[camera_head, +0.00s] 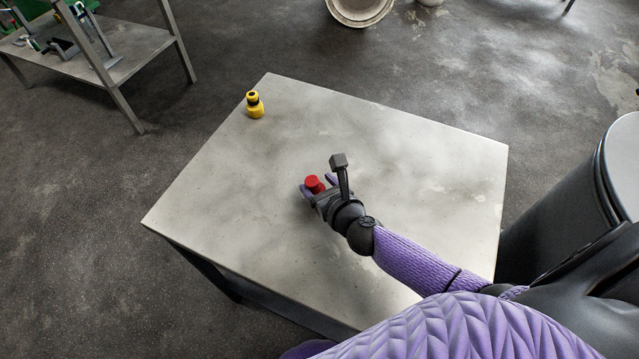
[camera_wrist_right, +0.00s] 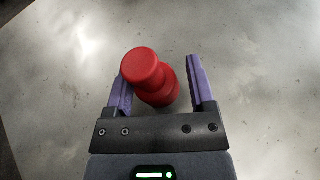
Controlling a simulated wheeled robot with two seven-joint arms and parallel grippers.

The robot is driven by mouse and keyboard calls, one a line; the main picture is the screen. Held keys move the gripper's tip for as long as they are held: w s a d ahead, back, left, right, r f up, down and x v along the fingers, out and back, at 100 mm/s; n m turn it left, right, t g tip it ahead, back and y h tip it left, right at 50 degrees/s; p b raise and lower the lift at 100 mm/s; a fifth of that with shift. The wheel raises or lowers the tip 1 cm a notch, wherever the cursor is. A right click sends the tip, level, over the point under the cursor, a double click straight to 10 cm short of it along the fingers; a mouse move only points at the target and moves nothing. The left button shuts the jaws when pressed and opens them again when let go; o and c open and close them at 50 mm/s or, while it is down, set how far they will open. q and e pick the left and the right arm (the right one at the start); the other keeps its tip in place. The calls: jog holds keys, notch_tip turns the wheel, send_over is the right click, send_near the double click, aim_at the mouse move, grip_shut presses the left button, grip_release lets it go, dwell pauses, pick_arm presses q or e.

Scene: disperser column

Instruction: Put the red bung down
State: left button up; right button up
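The red bung (camera_head: 314,184) is near the middle of the grey table (camera_head: 400,150), between the fingers of my right gripper (camera_head: 318,186). In the right wrist view the red bung (camera_wrist_right: 147,70) has a wide round top and a narrower waist, and looks tilted. It lies close to the left finger, and I cannot tell if they touch. A gap shows between it and the right finger, so my right gripper (camera_wrist_right: 160,72) is open around it. The bung's underside is hidden, so its contact with the table is unclear. My left gripper is not in view.
A yellow bung-like piece with a black band (camera_head: 255,105) stands at the table's far left corner. A grey shelf rack (camera_head: 130,55) is at the upper left. A dark drum (camera_head: 570,185) stands right of the table. Most of the tabletop is clear.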

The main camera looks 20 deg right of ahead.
jog(key=shift+s+r, duration=0.1)
jog(key=shift+r, duration=0.15)
jog(key=p+v, duration=0.3)
jog(key=v, duration=0.8)
jog(key=shift+s, duration=0.2)
jog(key=shift+s+r, duration=0.1)
jog(key=shift+s, duration=0.05)
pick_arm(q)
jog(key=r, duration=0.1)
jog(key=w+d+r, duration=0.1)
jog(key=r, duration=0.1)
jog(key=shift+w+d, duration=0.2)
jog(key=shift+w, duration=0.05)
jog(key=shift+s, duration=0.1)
